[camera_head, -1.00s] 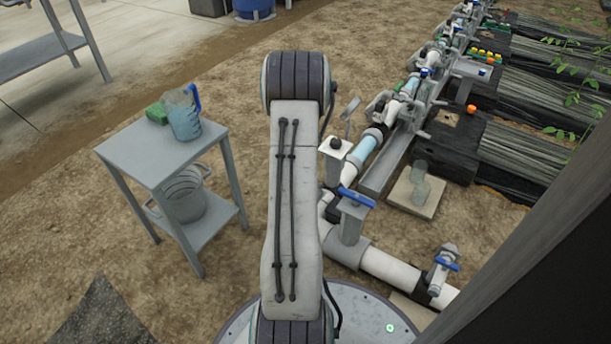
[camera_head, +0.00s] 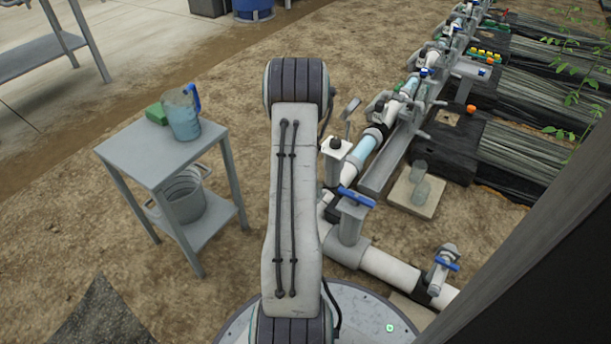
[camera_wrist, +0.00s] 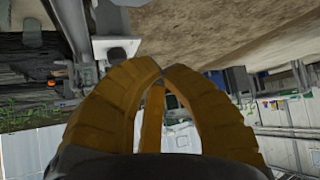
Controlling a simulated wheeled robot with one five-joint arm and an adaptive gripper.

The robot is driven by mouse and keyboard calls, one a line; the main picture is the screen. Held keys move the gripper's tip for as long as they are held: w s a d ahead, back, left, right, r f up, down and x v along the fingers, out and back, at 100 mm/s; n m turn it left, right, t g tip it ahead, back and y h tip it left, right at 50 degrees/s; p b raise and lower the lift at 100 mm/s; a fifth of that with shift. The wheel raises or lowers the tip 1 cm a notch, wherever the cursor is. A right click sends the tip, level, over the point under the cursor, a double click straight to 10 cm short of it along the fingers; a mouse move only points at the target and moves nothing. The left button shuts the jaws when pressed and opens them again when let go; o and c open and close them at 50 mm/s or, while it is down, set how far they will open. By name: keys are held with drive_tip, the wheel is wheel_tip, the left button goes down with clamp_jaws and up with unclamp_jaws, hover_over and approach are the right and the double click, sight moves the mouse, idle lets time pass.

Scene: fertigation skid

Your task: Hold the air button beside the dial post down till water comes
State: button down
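A pale post with a white cap and a small dark knob (camera_head: 335,143) stands just right of my arm in the head view; it looks like the air button. A tilted grey plate (camera_head: 351,108) stands close behind it, perhaps the dial, but no face shows. In the wrist view, a white block with a dark spot (camera_wrist: 117,52) lies left of and beyond the fingertips, apparently the same cap. My gripper (camera_wrist: 163,70) has brown ribbed fingers whose tips meet, with nothing between them. My arm hides it in the head view. I see no contact with the button.
A blue-handled valve (camera_head: 356,197) stands in front of the post on the white pipe (camera_head: 395,268). A grey side table (camera_head: 155,158) with a jug (camera_head: 183,115) is on the left. A dark upright (camera_head: 540,260) blocks the lower right. Bare soil lies between.

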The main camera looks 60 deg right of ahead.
drive_tip(key=shift+f, duration=3.05)
drive_tip(key=shift+f, duration=0.85)
idle(1.4)
drive_tip(key=shift+r, duration=0.15)
idle(1.9)
drive_tip(key=shift+r+p, duration=0.4)
drive_tip(key=shift+r, duration=0.3)
